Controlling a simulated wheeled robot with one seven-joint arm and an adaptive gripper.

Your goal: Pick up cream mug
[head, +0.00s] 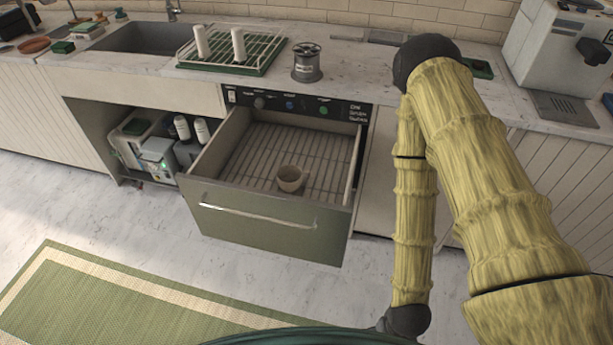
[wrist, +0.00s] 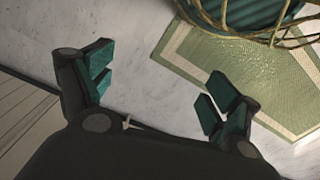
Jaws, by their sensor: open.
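The cream mug (head: 290,178) stands upright on the slatted floor of the open drawer (head: 262,226), near its front. It shows only in the head view. My gripper (wrist: 155,92) shows in the wrist view, with its green-padded fingers wide apart and nothing between them. It points down over the floor, away from the drawer. In the head view my arm hangs down at the right of the drawer, and the gripper itself is out of sight there.
A grinder-like canister (head: 307,66) and a green drying rack (head: 226,60) with two white bottles stand on the counter above the drawer. A white machine (head: 560,50) is at the right. An open shelf (head: 150,150) is left of the drawer. The floor in front is clear, with a green rug (head: 110,300).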

